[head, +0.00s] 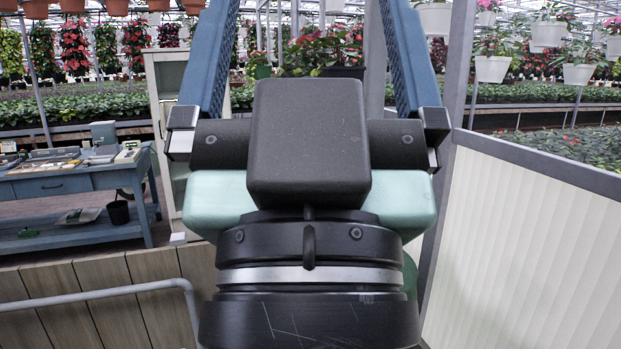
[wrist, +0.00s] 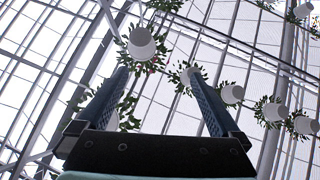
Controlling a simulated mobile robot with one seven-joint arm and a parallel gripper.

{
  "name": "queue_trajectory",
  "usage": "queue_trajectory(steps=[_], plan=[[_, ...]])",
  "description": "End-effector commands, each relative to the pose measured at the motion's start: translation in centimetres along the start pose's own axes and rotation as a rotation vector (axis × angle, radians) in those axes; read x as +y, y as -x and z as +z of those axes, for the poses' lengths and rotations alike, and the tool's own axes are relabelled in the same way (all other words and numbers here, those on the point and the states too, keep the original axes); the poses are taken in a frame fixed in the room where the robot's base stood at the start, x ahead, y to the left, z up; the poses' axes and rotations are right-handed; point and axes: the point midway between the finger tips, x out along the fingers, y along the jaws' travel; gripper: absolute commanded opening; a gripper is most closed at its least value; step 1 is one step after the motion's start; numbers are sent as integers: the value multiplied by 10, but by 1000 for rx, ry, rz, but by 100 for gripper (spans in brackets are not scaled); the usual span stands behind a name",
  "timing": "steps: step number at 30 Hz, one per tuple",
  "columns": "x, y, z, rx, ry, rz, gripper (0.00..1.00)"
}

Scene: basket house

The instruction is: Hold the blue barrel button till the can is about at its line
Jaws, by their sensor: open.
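My gripper (head: 305,50) fills the middle of the head view, raised and pointing up, its two blue fingers wide apart. It is open and nothing is between the fingers. In the wrist view the two fingers of my gripper (wrist: 160,95) stand apart against the greenhouse roof. I cannot make out a blue barrel, its button, a can or a line in either view. My gripper and wrist hide the middle of the head view.
A blue workbench (head: 75,185) with trays stands at the left. A pale cabinet (head: 165,110) stands behind my gripper. A ribbed white panel (head: 530,250) closes the right side. A grey rail (head: 100,294) runs low at the left. White hanging pots (wrist: 142,45) are overhead.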

Motion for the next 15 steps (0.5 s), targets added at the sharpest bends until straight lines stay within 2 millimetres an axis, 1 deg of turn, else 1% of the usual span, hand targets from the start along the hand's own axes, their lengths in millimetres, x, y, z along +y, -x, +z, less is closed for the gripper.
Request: queue_trajectory(steps=[1, 4, 8, 15], plan=[[0, -16, -15, 0, 0, 0, 100], [0, -24, -22, -1, 0, 0, 100], [0, -27, -26, -1, 0, 0, 100], [0, -26, -24, 0, 0, 0, 100]])
